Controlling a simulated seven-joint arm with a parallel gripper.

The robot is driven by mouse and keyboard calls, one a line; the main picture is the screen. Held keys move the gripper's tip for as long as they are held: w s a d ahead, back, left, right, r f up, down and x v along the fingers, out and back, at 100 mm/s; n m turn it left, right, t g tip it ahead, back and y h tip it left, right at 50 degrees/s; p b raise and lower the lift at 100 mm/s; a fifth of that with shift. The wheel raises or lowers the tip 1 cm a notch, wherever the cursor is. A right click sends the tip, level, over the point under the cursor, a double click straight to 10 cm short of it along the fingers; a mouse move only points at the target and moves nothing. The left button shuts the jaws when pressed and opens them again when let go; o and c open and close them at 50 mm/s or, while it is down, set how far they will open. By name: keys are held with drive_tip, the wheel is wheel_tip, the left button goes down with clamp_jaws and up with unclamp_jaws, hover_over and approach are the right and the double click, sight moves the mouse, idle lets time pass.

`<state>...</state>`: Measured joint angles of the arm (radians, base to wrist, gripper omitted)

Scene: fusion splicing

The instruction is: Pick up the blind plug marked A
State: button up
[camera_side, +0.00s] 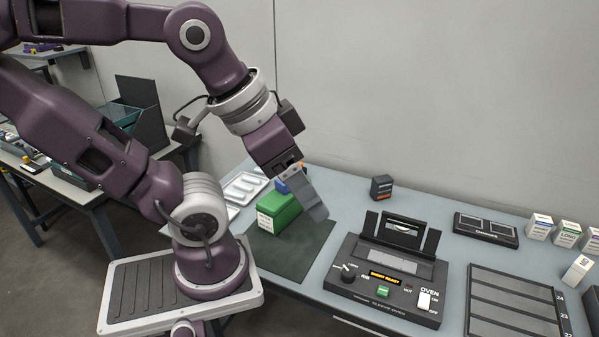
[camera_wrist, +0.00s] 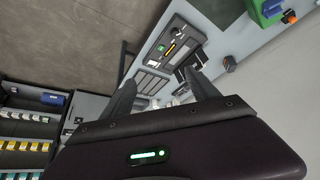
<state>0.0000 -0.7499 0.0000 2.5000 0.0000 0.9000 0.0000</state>
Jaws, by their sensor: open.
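I cannot make out a blind plug marked A in either view; no lettering that small can be read. My gripper (camera_side: 316,206) hangs in the air above the bench in the side view, just right of a green box (camera_side: 278,212) with a white label. In the wrist view my gripper (camera_wrist: 162,80) shows two dark fingers spread apart with nothing between them.
A dark mat (camera_side: 310,248) lies under the green box. A black oven unit (camera_side: 388,300) with a raised lid stands right of it. A small black box (camera_side: 381,188), a slotted tray (camera_side: 515,315) and several white boxes (camera_side: 568,233) occupy the bench's back and right.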

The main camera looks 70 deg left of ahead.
drive_tip(key=shift+c, duration=0.2)
drive_tip(key=shift+c, duration=0.7)
